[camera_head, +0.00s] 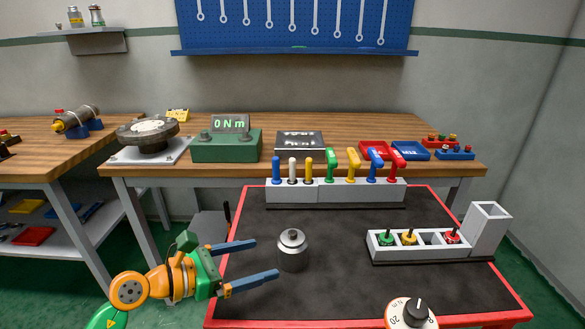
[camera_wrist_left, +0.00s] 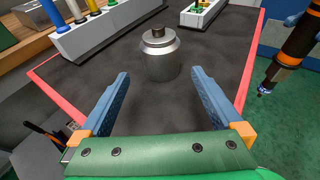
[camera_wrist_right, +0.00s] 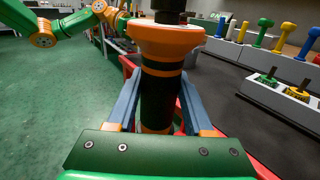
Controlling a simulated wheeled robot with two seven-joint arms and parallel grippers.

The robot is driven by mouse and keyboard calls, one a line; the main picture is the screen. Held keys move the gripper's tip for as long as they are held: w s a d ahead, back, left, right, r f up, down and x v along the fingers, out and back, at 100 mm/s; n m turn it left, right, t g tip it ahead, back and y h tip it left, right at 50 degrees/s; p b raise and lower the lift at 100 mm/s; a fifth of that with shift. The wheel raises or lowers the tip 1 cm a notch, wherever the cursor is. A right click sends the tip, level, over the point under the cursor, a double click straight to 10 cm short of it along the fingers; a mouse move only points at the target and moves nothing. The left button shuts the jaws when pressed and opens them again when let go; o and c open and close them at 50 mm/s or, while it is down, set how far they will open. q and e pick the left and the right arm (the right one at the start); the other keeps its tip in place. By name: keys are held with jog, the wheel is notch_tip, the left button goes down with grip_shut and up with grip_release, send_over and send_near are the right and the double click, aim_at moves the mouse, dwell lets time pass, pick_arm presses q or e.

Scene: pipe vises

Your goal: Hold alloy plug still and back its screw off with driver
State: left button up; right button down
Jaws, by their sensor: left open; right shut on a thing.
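The alloy plug (camera_head: 292,254), a silver cylinder with a small raised cap on top, stands upright on the dark mat. In the left wrist view the plug (camera_wrist_left: 160,60) stands just beyond the fingertips, roughly centred between them. My left gripper (camera_head: 266,258) is open and empty, its blue fingers pointing at the plug from the left, apart from it. My right gripper (camera_wrist_right: 158,88) is shut on the driver (camera_wrist_right: 160,85), which has a black body and orange bands. The driver's dial top (camera_head: 411,313) shows at the head view's bottom edge. Its tip hangs free in the left wrist view (camera_wrist_left: 265,88).
A white rack (camera_head: 330,196) of coloured-handled tools stands at the mat's back. A white holder (camera_head: 430,257) with green, yellow and red bits and a tall empty sleeve (camera_head: 487,230) stands right. The red-edged mat (camera_head: 345,285) is clear around the plug. A green torque gauge (camera_head: 227,144) sits behind.

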aim_at(279, 255)
pick_arm(q)
jog(key=b+x, duration=0.2)
jog(key=x, duration=0.5)
jog(key=shift+d+f, duration=0.15)
pick_arm(e)
notch_tip(279, 255, down, 2)
jog(key=shift+f, duration=0.1)
pick_arm(q)
jog(key=shift+w+d, duration=0.35)
jog(key=shift+d, duration=0.15)
pick_arm(e)
jog(key=shift+f, duration=0.1)
pick_arm(q)
jog(key=c, duration=1.1)
